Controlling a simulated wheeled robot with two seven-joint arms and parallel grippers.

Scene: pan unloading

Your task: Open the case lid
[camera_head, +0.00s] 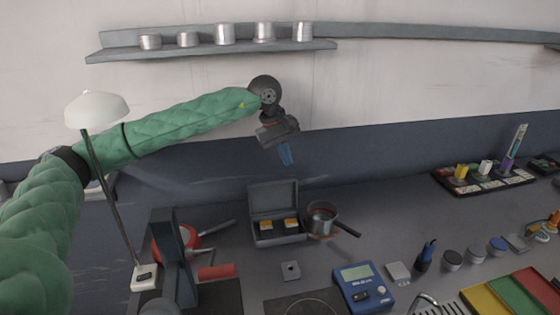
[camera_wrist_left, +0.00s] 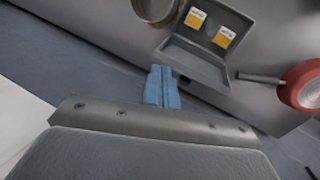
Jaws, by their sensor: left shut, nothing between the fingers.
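The grey case (camera_head: 278,241) stands on the worktop against the back wall, with two yellow-and-white items in its base. Its lid (camera_head: 273,197) is up, standing roughly upright at the back. The case base also shows in the left wrist view (camera_wrist_left: 200,62), with the lid edge on the side nearer the gripper. My left gripper (camera_head: 287,155) hangs above and behind the lid, apart from it. Its blue fingers (camera_wrist_left: 162,88) are shut and empty, pointing down. My right gripper is not in view.
A pot (camera_head: 322,219) stands just right of the case. A red pan (camera_head: 177,241) lies to the left. A lamp (camera_head: 97,110) stands at left; a shelf with tins (camera_head: 215,50) is above.

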